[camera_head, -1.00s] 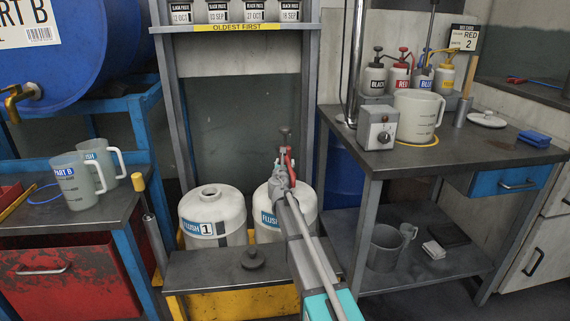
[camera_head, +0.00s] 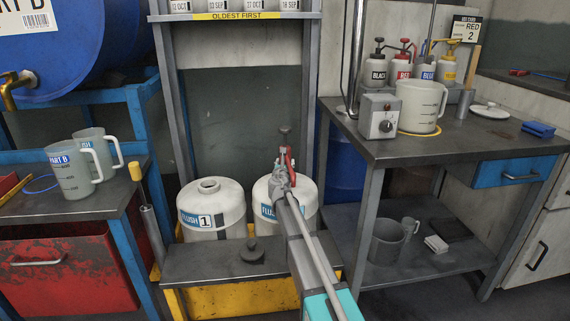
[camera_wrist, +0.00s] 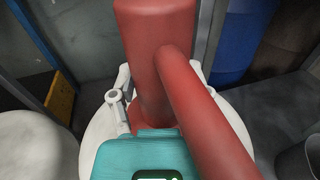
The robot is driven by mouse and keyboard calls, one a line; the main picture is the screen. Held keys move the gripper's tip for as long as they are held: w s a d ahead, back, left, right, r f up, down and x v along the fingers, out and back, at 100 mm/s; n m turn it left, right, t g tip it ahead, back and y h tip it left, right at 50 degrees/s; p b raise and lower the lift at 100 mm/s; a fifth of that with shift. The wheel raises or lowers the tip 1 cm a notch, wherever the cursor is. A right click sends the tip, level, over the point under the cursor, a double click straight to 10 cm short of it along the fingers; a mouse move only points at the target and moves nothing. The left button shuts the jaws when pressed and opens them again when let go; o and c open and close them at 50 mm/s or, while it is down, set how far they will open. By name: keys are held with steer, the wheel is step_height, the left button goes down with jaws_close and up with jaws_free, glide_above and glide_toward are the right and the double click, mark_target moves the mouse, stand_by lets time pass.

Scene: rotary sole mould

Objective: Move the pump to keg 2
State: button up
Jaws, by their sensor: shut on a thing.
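The pump (camera_head: 287,160), with a dark top and a red part, stands above the second keg (camera_head: 266,194), on the right. My gripper (camera_head: 283,180) is shut on the pump. The second keg's label reads "FLUSH"; my arm hides its number. Keg 1 (camera_head: 209,215), labelled "FLUSH 1", stands to its left with its neck bare. In the wrist view the red pump body (camera_wrist: 160,50) is large and upright over the white keg top (camera_wrist: 97,130). The pump's lower end and the keg neck are hidden, so I cannot tell whether the pump is seated.
A grey shelf with a black cap (camera_head: 252,251) lies in front of the kegs. A frame post (camera_head: 308,100) rises close right of the pump. The right bench (camera_head: 470,148) holds a jug (camera_head: 421,108) and several pump bottles. Jugs (camera_head: 68,168) stand on the left bench.

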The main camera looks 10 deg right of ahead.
steer(key=o, duration=1.4)
steer(key=shift+s, duration=0.15)
steer(key=shift+v, duration=3.9)
